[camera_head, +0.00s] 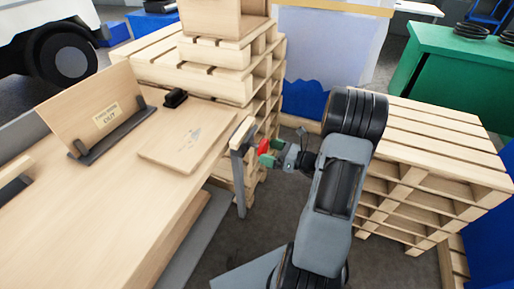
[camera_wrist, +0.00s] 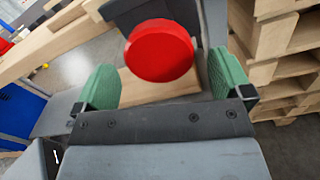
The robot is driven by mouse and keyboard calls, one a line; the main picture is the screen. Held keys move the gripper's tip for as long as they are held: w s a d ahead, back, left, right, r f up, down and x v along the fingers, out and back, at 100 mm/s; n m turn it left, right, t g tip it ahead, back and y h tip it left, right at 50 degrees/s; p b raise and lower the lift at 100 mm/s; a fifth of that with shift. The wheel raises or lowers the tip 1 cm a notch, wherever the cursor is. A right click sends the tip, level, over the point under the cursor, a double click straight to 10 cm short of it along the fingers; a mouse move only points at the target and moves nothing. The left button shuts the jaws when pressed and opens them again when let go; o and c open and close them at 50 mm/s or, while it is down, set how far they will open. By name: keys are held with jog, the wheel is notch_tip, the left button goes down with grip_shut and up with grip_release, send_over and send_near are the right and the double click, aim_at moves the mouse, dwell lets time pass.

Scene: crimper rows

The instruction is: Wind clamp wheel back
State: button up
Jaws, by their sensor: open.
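The clamp wheel (camera_wrist: 160,50) is a round red disc in the wrist view, in front of a dark clamp body (camera_wrist: 185,12). It also shows small and red in the head view (camera_head: 264,146), at the right end of the wooden bench (camera_head: 60,215). My gripper (camera_wrist: 166,88) is open, with one green finger on each side of the wheel. Gaps show between the wheel and both fingers, so I see no contact. In the head view my gripper (camera_head: 268,155) is beside the wheel, and my arm partly hides the space behind it.
Stacked pallets (camera_head: 265,85) stand behind the bench end, and another stack (camera_head: 430,165) stands right of my arm. A board (camera_head: 187,140), a black block (camera_head: 176,97) and an upright panel (camera_head: 95,110) are on the bench. Grey floor (camera_head: 265,210) shows between bench and arm.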

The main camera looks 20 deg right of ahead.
jog(key=shift+x, duration=2.55)
jog(key=shift+c, duration=0.4)
jog(key=c, duration=0.8)
jog(key=shift+c, duration=0.2)
jog(key=n+b, duration=1)
jog(key=shift+w+d+n, duration=0.2)
jog(key=shift+n, duration=0.1)
jog(key=shift+r, duration=0.15)
